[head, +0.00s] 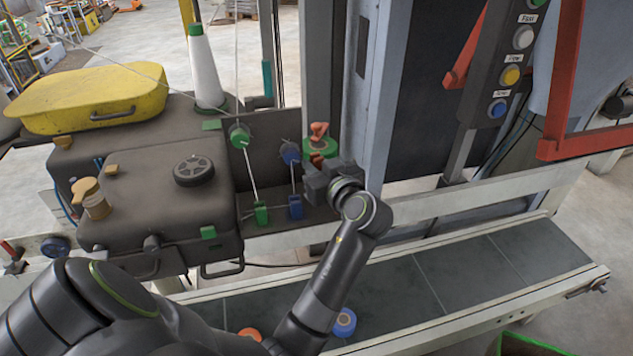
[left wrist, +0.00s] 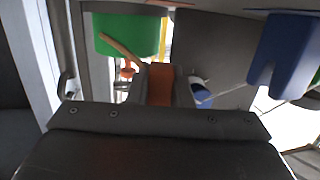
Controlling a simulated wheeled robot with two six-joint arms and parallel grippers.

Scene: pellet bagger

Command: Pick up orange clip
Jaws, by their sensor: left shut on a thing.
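The orange clip (left wrist: 160,85) is between the fingers of my left gripper (left wrist: 160,92) in the left wrist view. In the head view, a small orange part of it (head: 317,160) shows just beyond my left gripper (head: 320,170), below a green round part with an orange piece on top. My left gripper is shut on the clip; the fingers and wrist hide most of it in the head view. My right gripper is not in view.
A green clip (head: 262,214) and a blue clip (head: 296,207) sit to the left, below corded reels. A grey upright post (head: 372,90) stands close right of my gripper. A conveyor belt (head: 450,275) runs in front. Dark cases (head: 150,215) stand at left.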

